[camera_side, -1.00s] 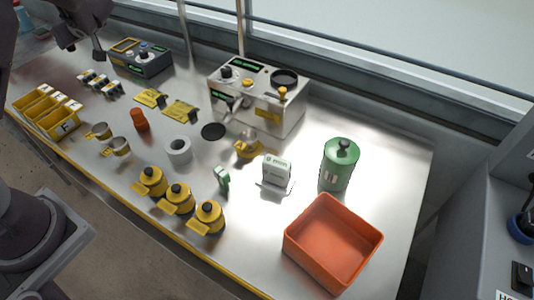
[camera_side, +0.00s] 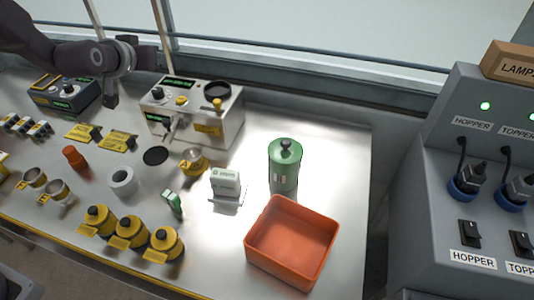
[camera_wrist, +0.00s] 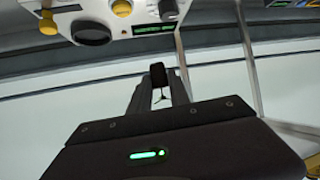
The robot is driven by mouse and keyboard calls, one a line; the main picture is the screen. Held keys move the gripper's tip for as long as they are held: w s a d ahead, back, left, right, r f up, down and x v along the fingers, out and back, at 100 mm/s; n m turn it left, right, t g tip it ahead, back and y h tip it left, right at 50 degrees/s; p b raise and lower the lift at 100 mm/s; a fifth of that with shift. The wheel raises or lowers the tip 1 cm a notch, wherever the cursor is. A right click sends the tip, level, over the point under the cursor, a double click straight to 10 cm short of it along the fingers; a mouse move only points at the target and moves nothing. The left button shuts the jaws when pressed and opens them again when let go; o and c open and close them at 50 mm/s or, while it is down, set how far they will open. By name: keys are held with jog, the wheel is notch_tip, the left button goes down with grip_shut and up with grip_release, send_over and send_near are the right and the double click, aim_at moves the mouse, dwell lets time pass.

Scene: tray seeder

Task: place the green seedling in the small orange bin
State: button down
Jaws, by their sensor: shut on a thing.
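The orange bin (camera_side: 262,263), a square open-topped box, stands empty at the right front of the bench in the side view. My gripper (camera_side: 111,101) is at the upper left, raised near the back of the bench, far from the bin. In the wrist view my gripper (camera_wrist: 159,84) is shut on a small dark plug with a thin greenish sprout, which looks like the seedling (camera_wrist: 160,97). The seedling cannot be made out in the side view.
A green canister (camera_side: 284,172) stands just behind the bin. A white block (camera_side: 225,180) on a stand is left of it. The seeder machine (camera_side: 222,128) is at the back. Yellow pots (camera_side: 130,231) line the front edge. A small orange cup (camera_side: 75,157) stands left.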

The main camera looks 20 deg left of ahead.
jog(key=s+d+m+g+h, duration=0.1)
jog(key=s+d+m+h, duration=0.3)
jog(key=d, duration=0.7)
jog(key=s+d+m+h, duration=0.4)
jog(key=d+h, duration=0.1)
jog(key=d, duration=0.7)
jog(key=s+d+r+m+g+h, duration=0.1)
jog(key=s+d+m+g+h, duration=0.4)
jog(key=s+d, duration=0.55)
notch_tip(320, 180, down, 15)
jog(key=m+y, duration=0.1)
jog(key=shift+a+r+t, duration=0.15)
jog(key=shift+a+t, duration=0.15)
jog(key=shift+t, duration=0.1)
jog(key=shift+s, duration=0.1)
jog(key=c, duration=1.2)
grip_release()
jog(key=shift+c, duration=0.2)
